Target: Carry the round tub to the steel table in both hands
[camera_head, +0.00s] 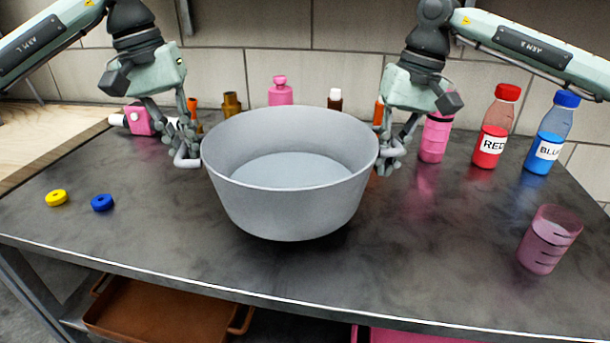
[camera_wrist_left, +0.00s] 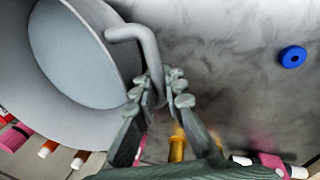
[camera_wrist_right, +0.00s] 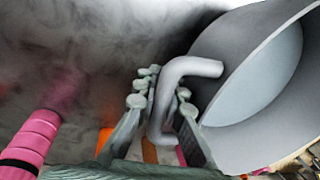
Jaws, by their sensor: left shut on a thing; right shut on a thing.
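The round grey tub (camera_head: 290,205) is empty and upright in the middle of the head view, over the dark steel table (camera_head: 430,270). I cannot tell for sure whether its base touches the tabletop. My left gripper (camera_head: 186,158) is shut on the tub's left handle, and the bent handle (camera_wrist_left: 148,50) shows between the fingers in the left wrist view. My right gripper (camera_head: 390,160) is shut on the right handle, and this handle (camera_wrist_right: 168,90) shows between the fingers in the right wrist view.
A red bottle (camera_head: 495,125), a blue bottle (camera_head: 550,135) and a pink beaker (camera_head: 548,240) stand at the right. Yellow (camera_head: 56,198) and blue (camera_head: 103,202) rings lie at the left. Several small bottles, one of them pink (camera_head: 280,92), stand behind the tub. The front tabletop is clear.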

